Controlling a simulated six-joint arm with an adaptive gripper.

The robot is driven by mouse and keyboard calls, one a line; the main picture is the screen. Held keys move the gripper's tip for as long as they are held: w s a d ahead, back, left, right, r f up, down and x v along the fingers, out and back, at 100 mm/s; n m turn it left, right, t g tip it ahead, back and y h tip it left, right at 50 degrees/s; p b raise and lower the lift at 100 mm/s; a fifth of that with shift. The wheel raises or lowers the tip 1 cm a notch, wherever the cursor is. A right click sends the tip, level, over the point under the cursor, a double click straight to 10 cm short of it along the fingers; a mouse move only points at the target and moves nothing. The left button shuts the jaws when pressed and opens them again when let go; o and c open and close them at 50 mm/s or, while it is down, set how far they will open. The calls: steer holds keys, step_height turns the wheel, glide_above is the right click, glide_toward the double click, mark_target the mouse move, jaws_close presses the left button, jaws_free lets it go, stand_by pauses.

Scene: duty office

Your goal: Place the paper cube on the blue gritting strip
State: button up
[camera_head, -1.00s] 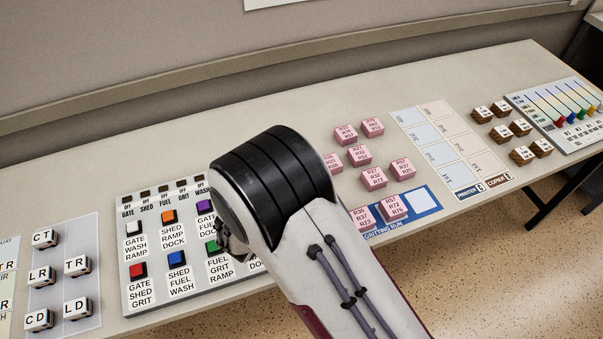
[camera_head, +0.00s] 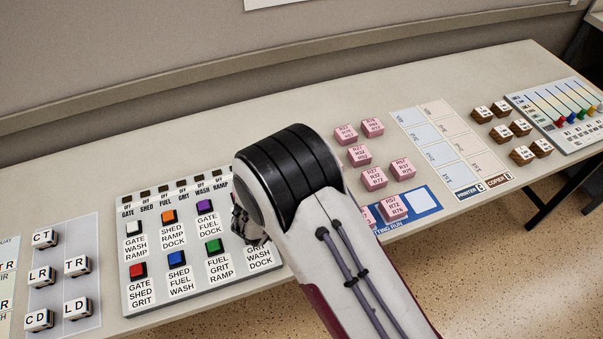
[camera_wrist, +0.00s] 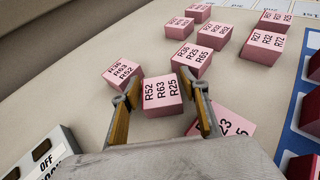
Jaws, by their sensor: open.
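Several pink paper cubes with route codes stand on the desk. One marked R52 R63 R25 (camera_wrist: 162,96) lies between and a little beyond the fingertips of my gripper (camera_wrist: 160,100), which is open. A cube marked R36 R63 R52 (camera_wrist: 124,73) stands close by the left fingertip. Another cube (camera_wrist: 237,124) stands right beside the right finger, partly hidden. The blue gritting strip (camera_head: 428,207) shows right of my arm in the head view, with pink cubes (camera_head: 393,207) on its left part and a white square (camera_head: 423,199) free. Its edge is at the right of the wrist view (camera_wrist: 289,128).
More pink cubes (camera_head: 374,178) stand behind the strip. A button panel (camera_head: 160,292) lies left of my arm, its corner close by in the wrist view (camera_wrist: 42,152). Printer and copier grid (camera_head: 440,150), brown blocks (camera_head: 522,154) and a slider board (camera_head: 590,112) are at right.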

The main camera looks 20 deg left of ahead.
steer(key=c, duration=1)
steer(key=shift+r, duration=0.1)
steer(key=shift+r, duration=4.95)
